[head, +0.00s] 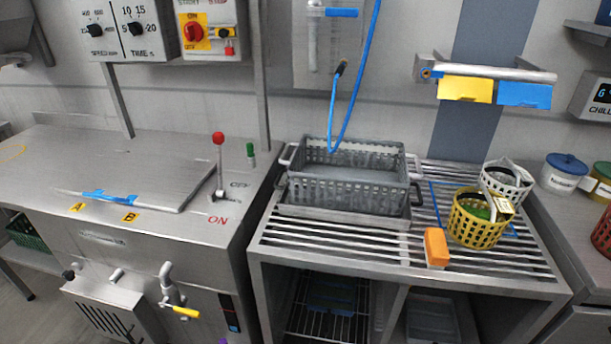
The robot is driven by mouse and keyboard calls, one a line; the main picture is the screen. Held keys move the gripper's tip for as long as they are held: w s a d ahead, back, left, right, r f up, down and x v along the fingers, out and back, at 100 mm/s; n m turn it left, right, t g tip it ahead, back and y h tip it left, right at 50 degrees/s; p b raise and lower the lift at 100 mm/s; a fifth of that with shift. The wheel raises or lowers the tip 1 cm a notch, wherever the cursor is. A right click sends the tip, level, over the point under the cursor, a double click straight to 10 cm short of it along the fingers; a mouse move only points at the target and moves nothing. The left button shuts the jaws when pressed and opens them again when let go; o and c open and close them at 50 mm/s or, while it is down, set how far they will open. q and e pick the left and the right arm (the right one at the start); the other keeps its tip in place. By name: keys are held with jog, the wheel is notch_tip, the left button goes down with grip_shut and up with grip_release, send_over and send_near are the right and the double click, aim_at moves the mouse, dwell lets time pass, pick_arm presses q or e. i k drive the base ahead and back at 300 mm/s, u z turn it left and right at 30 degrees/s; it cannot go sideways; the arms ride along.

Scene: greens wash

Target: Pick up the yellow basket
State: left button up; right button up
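The yellow basket (470,226) stands on the slatted metal rack (300,240) at the right of the head view. It is round with holes in its wall. Something green lies inside it, and a pale label or card sits at its right rim. A white basket (518,186) stands just behind it to the right and overlaps it in the picture. Neither of my grippers is in the head view.
A grey crate (350,192) stands on the rack to the left. An orange block (436,247) lies in front of the yellow basket, to its left. Tubs with lids (562,174) stand at the far right. The rack's front left slats are clear.

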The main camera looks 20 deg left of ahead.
aim_at(475, 228)
jog(key=u, duration=0.4)
jog(key=i, duration=0.75)
jog(key=z, duration=0.25)
jog(key=k, duration=0.45)
jog(key=z, duration=0.7)
jog(key=i, duration=0.4)
jog(key=z, duration=0.3)
jog(key=k, duration=0.55)
jog(key=u, duration=0.9)
jog(key=i, duration=0.5)
jog(key=z, duration=0.05)
